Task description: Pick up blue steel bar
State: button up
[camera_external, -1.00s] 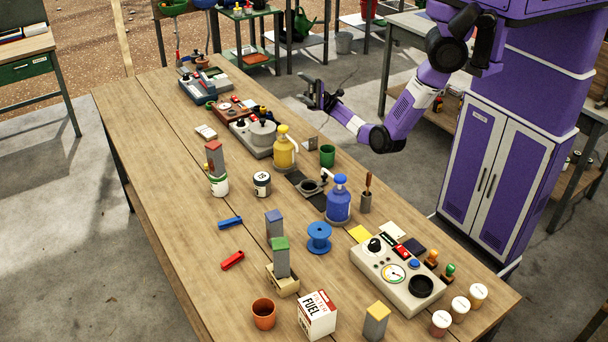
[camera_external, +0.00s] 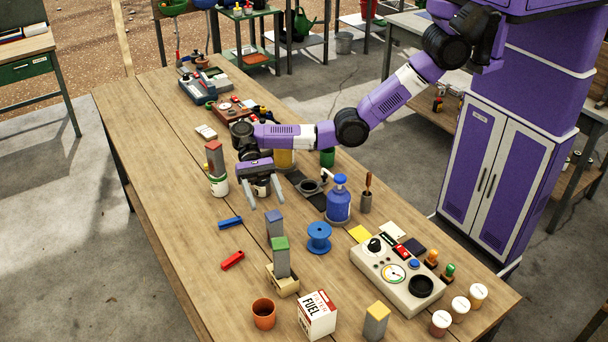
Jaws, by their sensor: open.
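The blue steel bar (camera_external: 274,228) is a grey upright block with a blue top, standing at the middle of the wooden table. My gripper (camera_external: 264,204) is open and empty, its two fingers pointing down toward the table. It is behind and slightly left of the blue-topped bar in the picture, close to its top and apparently apart from it. A dark labelled jar (camera_external: 262,190) is partly hidden behind the gripper.
A green-topped bar (camera_external: 281,258) stands in a wooden holder (camera_external: 284,286) just in front. A blue spool (camera_external: 319,237) is at the right. A blue piece (camera_external: 230,222) and red piece (camera_external: 232,260) lie left.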

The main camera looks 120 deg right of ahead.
aim_at(275, 219)
jog(key=shift+m, duration=0.3)
jog(key=a+f, duration=0.1)
jog(key=a, duration=0.1)
jog(key=a+f+b, duration=0.1)
jog(key=a, duration=0.1)
jog(key=a+f+b, duration=0.1)
jog(key=a, duration=0.1)
jog(key=shift+w+a+f, duration=0.25)
jog(key=shift+a+f, duration=0.1)
jog(key=shift+f, duration=0.05)
jog(key=shift+w+a, duration=0.15)
jog(key=shift+a, duration=0.4)
grip_shut()
